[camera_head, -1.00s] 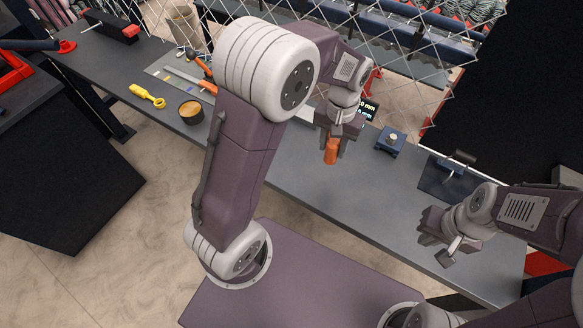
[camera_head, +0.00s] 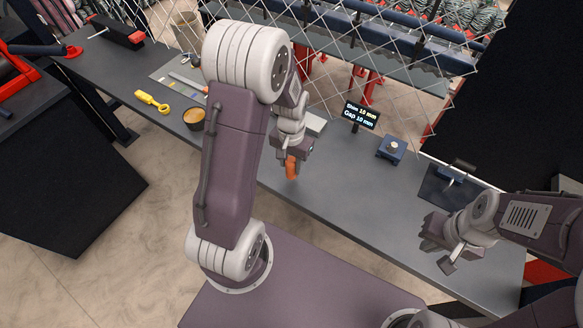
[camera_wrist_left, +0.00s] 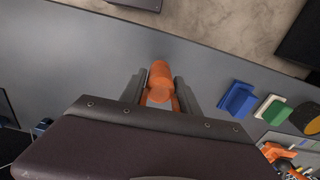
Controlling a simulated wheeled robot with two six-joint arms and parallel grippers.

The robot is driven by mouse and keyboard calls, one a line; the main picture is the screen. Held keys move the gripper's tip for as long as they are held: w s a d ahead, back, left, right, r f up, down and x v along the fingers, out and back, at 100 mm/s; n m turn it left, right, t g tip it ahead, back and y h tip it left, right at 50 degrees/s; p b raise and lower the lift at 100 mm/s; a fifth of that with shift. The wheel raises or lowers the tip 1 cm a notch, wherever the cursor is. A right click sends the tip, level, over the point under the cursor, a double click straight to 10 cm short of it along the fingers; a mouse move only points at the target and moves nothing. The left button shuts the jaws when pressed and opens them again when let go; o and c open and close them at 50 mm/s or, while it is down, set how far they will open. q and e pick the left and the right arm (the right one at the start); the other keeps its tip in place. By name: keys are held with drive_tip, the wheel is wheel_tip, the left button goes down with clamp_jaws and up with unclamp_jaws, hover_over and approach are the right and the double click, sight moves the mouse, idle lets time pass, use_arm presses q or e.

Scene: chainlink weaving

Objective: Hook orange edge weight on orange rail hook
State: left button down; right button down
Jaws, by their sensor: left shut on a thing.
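The orange edge weight (camera_head: 291,168) is in my left gripper (camera_head: 290,160), held above the grey table. In the left wrist view the weight (camera_wrist_left: 160,82) sits between the two dark fingers of my left gripper (camera_wrist_left: 160,92), which are shut on it. Part of it is hidden by the fingers and the wrist housing. My right gripper (camera_head: 447,250) is over the right end of the table; its fingers appear spread and nothing shows between them. I cannot make out the orange rail hook in these views.
The grey table (camera_head: 330,200) carries a blue block with a knob (camera_head: 391,148), a display (camera_head: 361,113), a brown cup (camera_head: 194,118) and a yellow tool (camera_head: 152,101). A chainlink mesh (camera_head: 330,60) hangs behind. Blue (camera_wrist_left: 237,99) and green (camera_wrist_left: 270,108) blocks lie near the left gripper.

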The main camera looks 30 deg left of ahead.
sight(291, 170)
use_arm(q)
drive_tip(key=shift+s+d+f, duration=0.1)
drive_tip(key=shift+s+f, duration=0.05)
drive_tip(key=shift+f, duration=0.7)
drive_tip(key=shift+f+p, duration=0.35)
drive_tip(key=shift+p, duration=0.15)
drive_tip(key=shift+w+f, duration=0.2)
drive_tip(key=shift+f, duration=0.2)
drive_tip(key=shift+s+f, duration=0.1)
drive_tip(key=shift+f, duration=0.1)
drive_tip(key=c, duration=1)
unclamp_jaws()
drive_tip(key=shift+o, duration=0.6)
drive_tip(key=shift+b, duration=0.3)
